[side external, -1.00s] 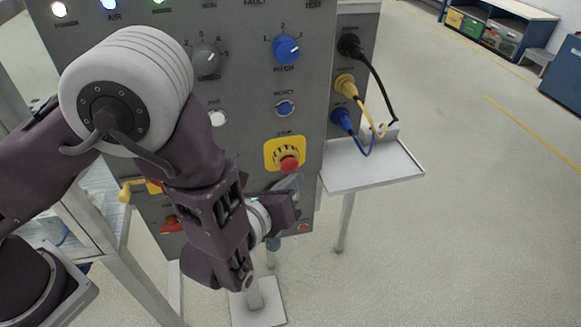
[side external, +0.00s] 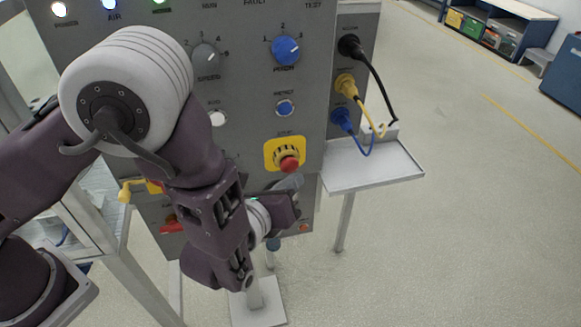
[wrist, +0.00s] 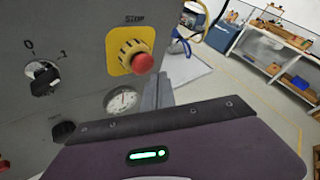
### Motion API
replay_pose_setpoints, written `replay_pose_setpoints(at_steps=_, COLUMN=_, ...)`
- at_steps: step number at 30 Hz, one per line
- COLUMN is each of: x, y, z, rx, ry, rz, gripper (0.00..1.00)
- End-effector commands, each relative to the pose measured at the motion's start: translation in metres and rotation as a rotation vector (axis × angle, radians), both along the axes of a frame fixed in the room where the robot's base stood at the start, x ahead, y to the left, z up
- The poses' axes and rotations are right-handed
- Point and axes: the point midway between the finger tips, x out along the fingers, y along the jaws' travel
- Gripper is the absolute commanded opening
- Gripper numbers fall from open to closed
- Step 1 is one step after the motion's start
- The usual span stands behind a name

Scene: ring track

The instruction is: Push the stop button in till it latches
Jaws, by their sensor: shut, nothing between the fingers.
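The stop button is a red mushroom head (side external: 289,164) on a yellow square plate (side external: 271,145), on the front of a grey panel. In the wrist view the red head (wrist: 143,63) stands out from its yellow collar under the word STOP. My gripper (side external: 291,183) is shut and empty, just below the button in the side view. In the wrist view the shut fingers (wrist: 158,92) are below and to the right of the red head, with a visible gap. Their depth from the panel is hard to judge.
A blue button (side external: 285,108) and blue knob (side external: 286,50) sit above the stop button. Black, yellow and blue cables (side external: 372,75) hang over a small shelf (side external: 375,172) at right. In the wrist view a gauge (wrist: 122,101) and black rotary switch (wrist: 43,77) are nearby.

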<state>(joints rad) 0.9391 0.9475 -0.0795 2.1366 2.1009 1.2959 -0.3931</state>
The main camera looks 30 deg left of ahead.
Motion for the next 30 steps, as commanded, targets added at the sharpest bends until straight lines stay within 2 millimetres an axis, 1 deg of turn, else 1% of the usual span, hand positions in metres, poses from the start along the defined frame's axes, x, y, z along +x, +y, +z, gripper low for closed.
replay_pose_setpoints(at_steps=10, x=0.0003, y=0.0004, z=0.0000, rx=0.000, ry=0.000, rz=0.000, gripper=0.00)
replay_pose_setpoints(at_steps=18, x=0.0061, y=0.0059, z=0.0000, rx=0.001, ry=0.000, rz=0.000, gripper=0.00)
replay_pose_setpoints(at_steps=30, x=0.0067, y=0.0067, z=0.0000, rx=0.000, ry=0.000, rz=0.000, gripper=0.00)
